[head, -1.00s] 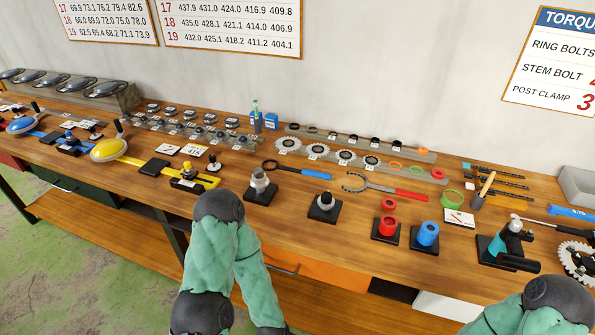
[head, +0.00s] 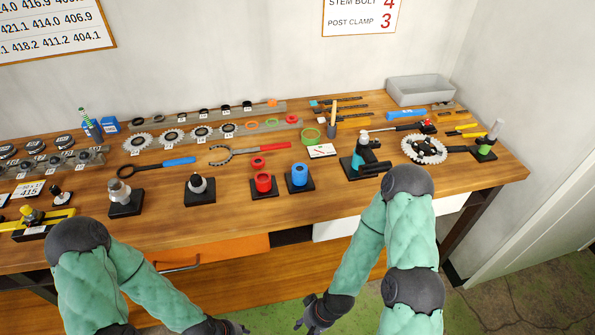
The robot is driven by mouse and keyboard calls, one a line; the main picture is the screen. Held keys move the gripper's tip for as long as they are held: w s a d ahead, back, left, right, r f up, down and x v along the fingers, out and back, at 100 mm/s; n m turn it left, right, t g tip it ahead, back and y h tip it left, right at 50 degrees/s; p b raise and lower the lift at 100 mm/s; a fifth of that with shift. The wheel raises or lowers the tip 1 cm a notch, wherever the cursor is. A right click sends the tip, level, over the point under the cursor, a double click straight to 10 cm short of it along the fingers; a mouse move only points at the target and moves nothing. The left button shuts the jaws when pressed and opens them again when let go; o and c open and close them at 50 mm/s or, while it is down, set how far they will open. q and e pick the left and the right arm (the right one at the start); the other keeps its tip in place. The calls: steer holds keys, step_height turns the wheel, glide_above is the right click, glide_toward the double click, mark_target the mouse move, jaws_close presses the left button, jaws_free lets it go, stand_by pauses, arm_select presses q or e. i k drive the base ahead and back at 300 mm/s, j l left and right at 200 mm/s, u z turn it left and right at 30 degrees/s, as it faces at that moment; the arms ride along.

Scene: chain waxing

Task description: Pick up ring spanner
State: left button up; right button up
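A tool with a dark ring at its left end and a blue handle (head: 178,161) lies on the wooden bench, left of the middle in the head view. It looks like the ring spanner, though no label confirms this. My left gripper (head: 236,327) is at the bottom edge, in front of and below the bench, mostly cut off. My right gripper (head: 303,322) is also low at the bottom edge, partly cut off. Both are well away from the tool. Whether either is open or shut is unclear.
A red-handled chain tool (head: 262,148) lies right of the blue-handled tool. Black-based stands (head: 199,190), a red cup (head: 263,182) and a blue cup (head: 299,175) stand in front. Sprockets (head: 172,138) line the back. A grey bin (head: 420,91) is back right.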

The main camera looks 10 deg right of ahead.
mark_target(172, 162)
steer(key=k+j+z, duration=0.15)
steer(key=j+z, duration=0.2)
steer(key=k+j+z, duration=0.5)
steer(key=z, duration=0.2)
steer(key=j, duration=0.15)
